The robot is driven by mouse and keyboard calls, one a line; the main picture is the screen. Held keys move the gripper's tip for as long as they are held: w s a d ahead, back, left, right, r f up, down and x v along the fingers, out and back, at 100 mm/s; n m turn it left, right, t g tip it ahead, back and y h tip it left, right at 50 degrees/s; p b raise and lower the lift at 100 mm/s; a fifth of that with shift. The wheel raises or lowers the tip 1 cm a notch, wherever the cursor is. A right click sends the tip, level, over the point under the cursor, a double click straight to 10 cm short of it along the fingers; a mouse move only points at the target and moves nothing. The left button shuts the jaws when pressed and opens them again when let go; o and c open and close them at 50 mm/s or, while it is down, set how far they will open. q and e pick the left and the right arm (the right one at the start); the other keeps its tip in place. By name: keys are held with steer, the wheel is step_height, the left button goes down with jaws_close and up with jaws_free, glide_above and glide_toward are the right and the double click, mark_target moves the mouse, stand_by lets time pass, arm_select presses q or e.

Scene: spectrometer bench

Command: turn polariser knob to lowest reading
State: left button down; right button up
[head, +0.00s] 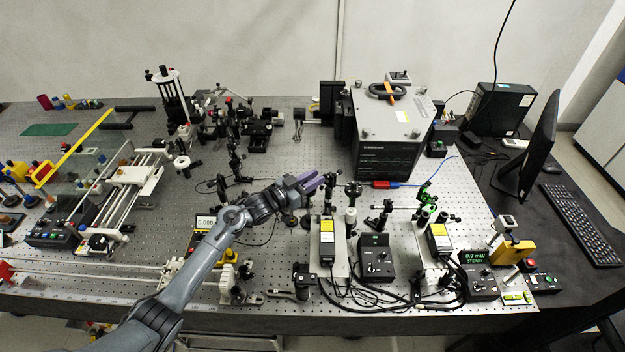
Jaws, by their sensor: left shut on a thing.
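My left gripper (312,181) reaches in from the lower left over the middle of the optical bench. Its purple-grey fingers are shut on the polariser knob, at a small dark post-mounted optic (329,181). The knob itself is mostly hidden by the fingers, so its angle cannot be told. A power meter (474,262) at the right front of the bench shows a green reading of 0.9 mW with the word STEADY. My right gripper is not in view.
Another dark mount (353,190) stands just right of the fingers. Yellow-labelled laser modules (327,240) and a black control box (376,258) stand in front. A large grey instrument (392,130) stands behind.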

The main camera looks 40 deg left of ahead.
arm_select(q)
steer(key=c, duration=1)
jaws_free()
steer(key=shift+c, duration=0.2)
steer(key=shift+s, duration=0.1)
steer(key=v, duration=1)
steer(key=shift+s+a, duration=0.2)
steer(key=shift+s, duration=0.05)
